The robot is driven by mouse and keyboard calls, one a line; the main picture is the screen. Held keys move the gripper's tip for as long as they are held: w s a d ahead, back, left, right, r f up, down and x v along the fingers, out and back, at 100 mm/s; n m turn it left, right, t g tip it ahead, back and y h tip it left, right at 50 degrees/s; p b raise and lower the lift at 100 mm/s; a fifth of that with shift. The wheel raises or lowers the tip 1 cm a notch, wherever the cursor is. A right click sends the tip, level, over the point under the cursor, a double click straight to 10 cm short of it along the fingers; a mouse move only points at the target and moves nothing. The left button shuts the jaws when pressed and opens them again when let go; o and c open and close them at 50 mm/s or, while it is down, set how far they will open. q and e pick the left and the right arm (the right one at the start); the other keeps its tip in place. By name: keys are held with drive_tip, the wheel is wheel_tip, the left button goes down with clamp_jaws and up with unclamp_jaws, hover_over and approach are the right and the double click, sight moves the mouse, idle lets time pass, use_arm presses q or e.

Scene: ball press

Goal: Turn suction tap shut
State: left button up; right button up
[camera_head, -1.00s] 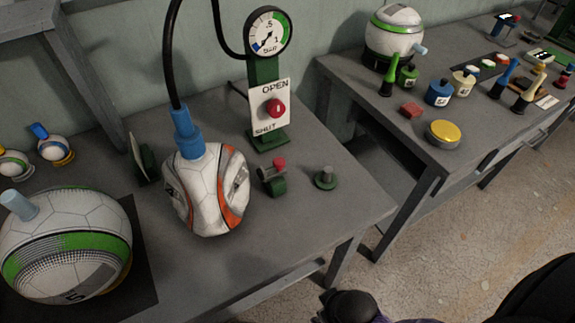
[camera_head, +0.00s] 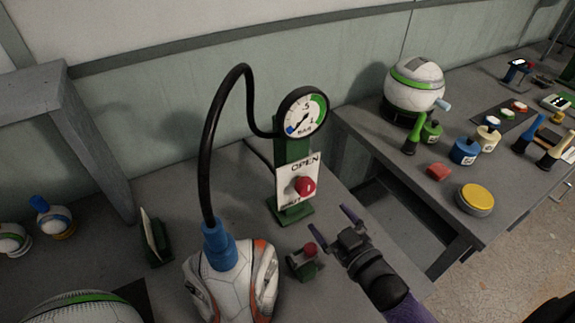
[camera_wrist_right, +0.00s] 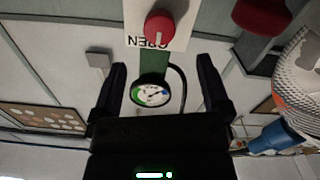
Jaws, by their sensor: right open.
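The suction tap is a red round knob (camera_head: 305,187) on a white plate (camera_head: 290,172) marked OPEN above and SHUT below, on a green stand (camera_head: 291,210). My right gripper (camera_head: 332,222) is open and empty, below and right of the knob, apart from it. In the right wrist view the knob (camera_wrist_right: 158,27) is at the top, beyond the open fingers (camera_wrist_right: 161,66); a pale line on its face seems to run toward OPEN. The gauge (camera_head: 303,111) tops the stand; its needle points lower left. My left gripper is out of view.
A dented ball (camera_head: 232,283) with a blue hose fitting (camera_head: 219,245) stands left of the gripper. A small red-topped green device (camera_head: 304,262) is just beside the fingers. A black hose (camera_head: 212,140) arches to the gauge. A second table (camera_head: 440,205) stands right.

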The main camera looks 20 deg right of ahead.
sight(308, 191)
drive_tip(key=w, duration=0.2)
drive_tip(key=w+b, duration=0.1)
drive_tip(key=w, duration=0.2)
drive_tip(key=w+a+b, duration=0.1)
drive_tip(key=w, duration=0.2)
drive_tip(key=shift+w+r, duration=0.1)
drive_tip(key=shift+w, duration=0.05)
drive_tip(key=shift+w+a, duration=0.1)
drive_tip(key=shift+w, duration=0.3)
drive_tip(key=shift+w+r, duration=0.1)
drive_tip(key=shift+w, duration=0.15)
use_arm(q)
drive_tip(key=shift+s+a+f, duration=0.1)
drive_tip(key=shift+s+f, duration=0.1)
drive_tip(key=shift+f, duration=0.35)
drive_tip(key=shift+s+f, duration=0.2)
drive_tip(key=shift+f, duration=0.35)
